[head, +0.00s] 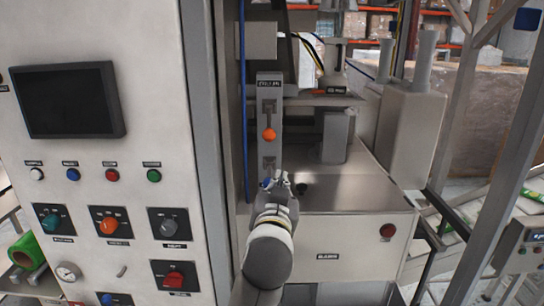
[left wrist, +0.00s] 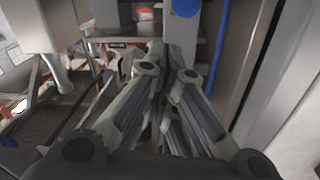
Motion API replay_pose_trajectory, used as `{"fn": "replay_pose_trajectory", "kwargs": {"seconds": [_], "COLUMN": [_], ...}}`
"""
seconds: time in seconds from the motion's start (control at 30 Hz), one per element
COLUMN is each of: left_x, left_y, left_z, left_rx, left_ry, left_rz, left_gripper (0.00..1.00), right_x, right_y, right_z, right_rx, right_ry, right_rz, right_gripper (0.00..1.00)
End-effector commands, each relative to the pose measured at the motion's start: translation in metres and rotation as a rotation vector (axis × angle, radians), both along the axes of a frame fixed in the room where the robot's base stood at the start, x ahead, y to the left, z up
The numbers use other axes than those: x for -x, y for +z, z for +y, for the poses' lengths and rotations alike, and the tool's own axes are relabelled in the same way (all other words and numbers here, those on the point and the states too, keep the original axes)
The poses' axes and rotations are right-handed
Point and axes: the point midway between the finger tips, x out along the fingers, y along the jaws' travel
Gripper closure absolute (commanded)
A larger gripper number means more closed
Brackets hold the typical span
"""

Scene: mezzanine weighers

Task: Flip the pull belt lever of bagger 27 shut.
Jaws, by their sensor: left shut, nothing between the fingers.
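The lever with an orange knob (head: 268,134) stands on a narrow grey upright plate (head: 268,95) with a small label on top, too small to read surely. The knob is about midway up the plate in the head view. My left gripper (head: 276,181) is shut and empty, below the knob and apart from it in the picture, in front of the plate's lower end. Its closed fingers (left wrist: 166,74) also show in the left wrist view. The orange knob cannot be made out there. My right gripper is not in view.
A control cabinet (head: 100,205) with a dark screen (head: 68,100), buttons and knobs stands at left. A steel machine box (head: 345,245) with a red button (head: 387,230) lies right of my arm. A grey frame post (head: 505,150) stands at right. A blue rounded part (left wrist: 186,7) shows beyond my fingers.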

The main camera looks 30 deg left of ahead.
Motion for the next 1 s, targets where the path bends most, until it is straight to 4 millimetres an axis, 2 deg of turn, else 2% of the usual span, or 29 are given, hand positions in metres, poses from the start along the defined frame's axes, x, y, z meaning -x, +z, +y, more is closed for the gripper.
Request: {"fn": "replay_pose_trajectory", "kwargs": {"seconds": [0.03,0.07,0.23,0.37,0.6,0.77,0.83,1.0], "left_x": [0.008,0.011,0.010,-0.007,-0.049,-0.074,-0.069,-0.062], "left_y": [0.017,0.023,0.032,0.034,0.037,0.037,0.023,0.006], "left_z": [0.003,0.004,0.011,0.020,0.042,0.055,0.054,0.054], "left_rx": [0.008,0.011,0.014,0.011,0.011,0.013,0.014,0.014], "left_ry": [0.011,0.017,0.028,0.030,0.028,0.027,0.025,0.026], "left_rz": [-0.027,-0.036,-0.053,-0.051,-0.050,-0.051,-0.046,-0.049], "left_gripper": [1.00,1.00,1.00,1.00,1.00,1.00,1.00,1.00], "right_x": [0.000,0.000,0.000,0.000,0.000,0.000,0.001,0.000], "right_y": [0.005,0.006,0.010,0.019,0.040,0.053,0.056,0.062], "right_z": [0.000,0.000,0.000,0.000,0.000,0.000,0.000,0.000], "right_rx": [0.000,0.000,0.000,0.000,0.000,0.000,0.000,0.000], "right_ry": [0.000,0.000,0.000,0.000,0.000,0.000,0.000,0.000], "right_rz": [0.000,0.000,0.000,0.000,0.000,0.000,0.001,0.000], "right_gripper": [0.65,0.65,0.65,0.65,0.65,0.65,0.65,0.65]}}
